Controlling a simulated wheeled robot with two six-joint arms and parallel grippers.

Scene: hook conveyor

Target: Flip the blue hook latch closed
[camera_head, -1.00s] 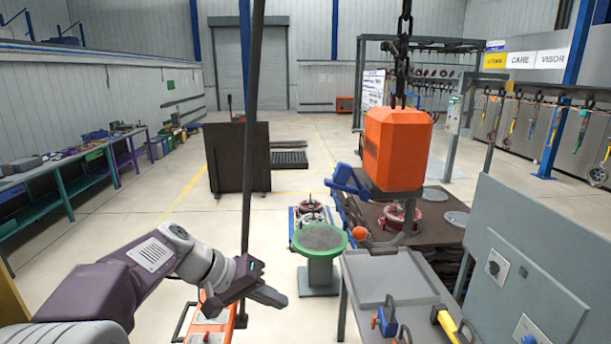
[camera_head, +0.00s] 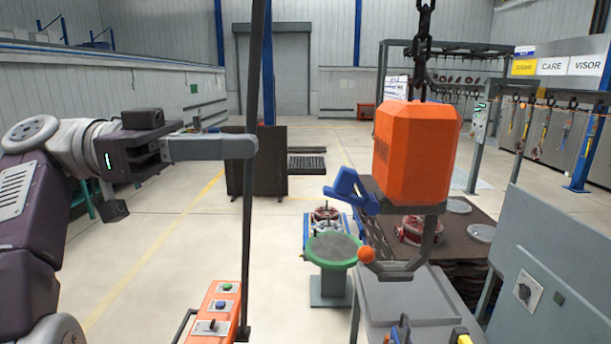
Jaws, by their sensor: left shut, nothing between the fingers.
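An orange hook block (camera_head: 414,152) hangs from a dark chain (camera_head: 422,50) right of the middle. The blue hook latch (camera_head: 351,192) sticks out to the left from the block's lower side, tilted up and away from the hook. The grey hook (camera_head: 400,268) curves below the block and ends in an orange ball tip (camera_head: 366,254). My left gripper (camera_head: 252,146) is shut and empty. It points right, left of the latch and a little higher in the picture, apart from it. My right gripper is not in view.
A dark vertical pole (camera_head: 254,80) stands by my left fingertips. An orange control box (camera_head: 215,310) with buttons is at the lower middle. A green-rimmed round stand (camera_head: 332,250) and a grey table (camera_head: 395,300) lie below the hook. A grey panel (camera_head: 550,270) is at right.

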